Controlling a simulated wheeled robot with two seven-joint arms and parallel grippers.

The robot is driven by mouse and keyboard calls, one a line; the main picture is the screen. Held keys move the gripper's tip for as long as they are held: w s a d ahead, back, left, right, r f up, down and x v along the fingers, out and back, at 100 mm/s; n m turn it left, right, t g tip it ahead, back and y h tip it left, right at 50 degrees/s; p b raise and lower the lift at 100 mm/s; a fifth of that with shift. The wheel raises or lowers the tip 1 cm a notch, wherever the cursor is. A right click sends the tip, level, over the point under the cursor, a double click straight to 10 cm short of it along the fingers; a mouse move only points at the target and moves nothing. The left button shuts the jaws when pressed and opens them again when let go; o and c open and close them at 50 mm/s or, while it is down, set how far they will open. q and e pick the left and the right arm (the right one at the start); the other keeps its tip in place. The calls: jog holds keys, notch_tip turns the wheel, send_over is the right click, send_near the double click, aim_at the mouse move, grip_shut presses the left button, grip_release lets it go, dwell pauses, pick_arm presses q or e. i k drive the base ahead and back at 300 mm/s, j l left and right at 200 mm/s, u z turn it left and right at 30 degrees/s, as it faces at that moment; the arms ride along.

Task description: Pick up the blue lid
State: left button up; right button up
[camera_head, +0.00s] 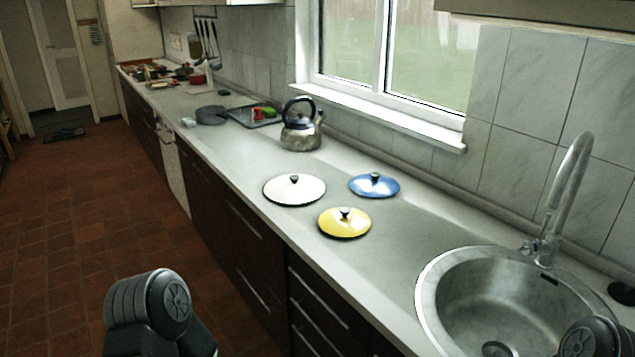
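The blue lid (374,186) lies flat on the counter with its black knob up, towards the wall below the window. A white lid (294,189) lies to its left and a yellow lid (344,223) lies nearer to me, below the blue one. The lids look apart from each other. Dark parts of my arms show at the bottom left and at the bottom right corner. Neither gripper's fingers are in view, and nothing covers the blue lid.
A round steel sink (433,290) with a tall tap (567,190) is at the right. A kettle (301,132) stands behind the lids, with a tray (240,117) and a dark pan (210,115) farther off. The counter between yellow lid and sink is clear.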

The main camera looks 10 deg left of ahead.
aim_at(373, 185)
jog(key=z, duration=2.65)
jog(key=u, duration=2.65)
jog(key=i+j+z, duration=0.15)
jog(key=i+j, duration=0.15)
jog(key=j, duration=0.15)
jog(key=i+j+z, duration=0.2)
jog(key=j, duration=0.25)
jog(key=i, duration=0.1)
